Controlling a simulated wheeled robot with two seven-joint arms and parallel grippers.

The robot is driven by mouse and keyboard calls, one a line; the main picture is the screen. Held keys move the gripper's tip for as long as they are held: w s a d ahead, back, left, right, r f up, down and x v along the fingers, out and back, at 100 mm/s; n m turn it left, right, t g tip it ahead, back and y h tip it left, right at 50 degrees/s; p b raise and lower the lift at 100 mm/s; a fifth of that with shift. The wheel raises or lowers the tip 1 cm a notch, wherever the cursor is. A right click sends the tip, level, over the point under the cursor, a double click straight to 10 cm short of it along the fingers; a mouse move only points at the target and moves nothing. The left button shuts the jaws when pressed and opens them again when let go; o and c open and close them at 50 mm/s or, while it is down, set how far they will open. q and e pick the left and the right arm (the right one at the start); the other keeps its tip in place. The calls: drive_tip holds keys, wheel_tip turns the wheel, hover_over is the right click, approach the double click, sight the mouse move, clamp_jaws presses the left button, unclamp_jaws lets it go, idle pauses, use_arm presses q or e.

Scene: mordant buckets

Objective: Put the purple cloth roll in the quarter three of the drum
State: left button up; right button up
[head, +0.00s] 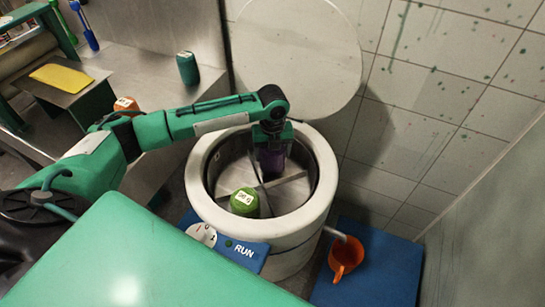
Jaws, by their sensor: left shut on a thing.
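The purple cloth roll (271,164) is upright in the jaws of my left gripper (272,148), at the back of the drum's opening. My left gripper is shut on it from above and hides its top. The white drum (326,180) stands open, with metal dividers splitting its inside into compartments. I cannot tell how deep the roll sits or whether it touches a divider. A green roll (244,201) with a white label sits in the front left compartment. The front right compartment looks empty. My right gripper is not in view.
The round lid (295,50) is raised behind the drum. A blue RUN panel (240,250) with a dial is at its front. An orange jug (345,257) stands at the right. A dark green roll (187,68) and an orange roll (126,105) are on the counter.

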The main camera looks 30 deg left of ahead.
use_arm(q)
drive_tip(key=shift+f, duration=1.4)
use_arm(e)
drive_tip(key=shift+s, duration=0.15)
use_arm(q)
drive_tip(key=o, duration=1.2)
drive_tip(key=shift+f, duration=0.15)
drive_tip(key=shift+c, duration=0.2)
wheel_tip(320, 180, up, 12)
drive_tip(key=shift+f+b, duration=0.15)
drive_tip(key=shift+b, duration=0.3)
drive_tip(key=shift+r, duration=0.35)
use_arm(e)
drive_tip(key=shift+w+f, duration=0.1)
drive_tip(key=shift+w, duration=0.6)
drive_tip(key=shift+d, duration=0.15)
